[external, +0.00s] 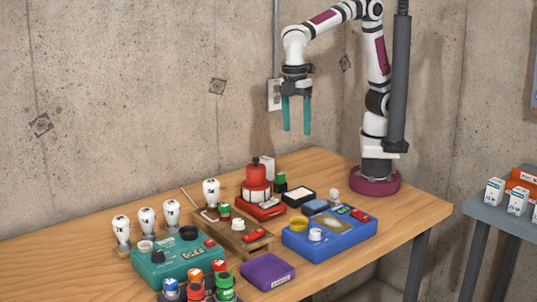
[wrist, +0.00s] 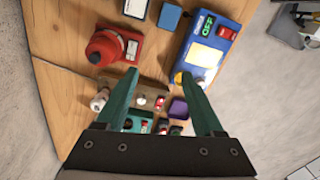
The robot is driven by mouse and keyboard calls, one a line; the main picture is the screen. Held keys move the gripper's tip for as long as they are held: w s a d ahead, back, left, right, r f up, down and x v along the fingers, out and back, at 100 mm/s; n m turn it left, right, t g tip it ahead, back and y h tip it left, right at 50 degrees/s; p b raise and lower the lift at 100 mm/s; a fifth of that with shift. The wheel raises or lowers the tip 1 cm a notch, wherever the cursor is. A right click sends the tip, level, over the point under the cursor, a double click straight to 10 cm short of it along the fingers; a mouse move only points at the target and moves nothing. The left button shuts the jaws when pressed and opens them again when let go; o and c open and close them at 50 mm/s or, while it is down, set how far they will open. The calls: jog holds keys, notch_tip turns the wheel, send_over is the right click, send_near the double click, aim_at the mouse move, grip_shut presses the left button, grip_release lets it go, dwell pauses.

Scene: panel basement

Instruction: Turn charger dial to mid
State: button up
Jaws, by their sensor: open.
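No part is legibly marked as the charger. A teal box (external: 180,266) stands at the table's front left, with a black knob (external: 158,257), a small display and a red switch; it is partly seen between my fingers in the wrist view (wrist: 138,122). A blue box (external: 335,240) stands to the right, with a white knob (external: 315,235), a yellow ring and a red switch. In the wrist view the blue box (wrist: 222,58) shows a green display reading OFF. My gripper (external: 297,131) is open and empty, pointing down, high above the table's back. Knob pointers are too small to read.
A red device (external: 258,185) stands behind a brown wooden tray (external: 235,237). Several white bulbs (external: 147,219) line the left. A purple tray (external: 268,271) and several coloured jars (external: 195,287) are in front. Bare wood lies at the far left and right.

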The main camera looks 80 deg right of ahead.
jog(key=d+m, duration=0.1)
jog(key=d, duration=0.1)
jog(key=d+m, duration=0.1)
jog(key=d, duration=0.1)
jog(key=d+m, duration=0.1)
jog(key=shift+s+d+r, duration=0.15)
jog(key=shift+s+d, duration=0.25)
jog(key=s+d+f+m+y, duration=0.1)
jog(key=s+d+f+m, duration=0.3)
jog(key=s+d+m, duration=0.7)
jog(key=d+m, duration=0.3)
dwell(1.3)
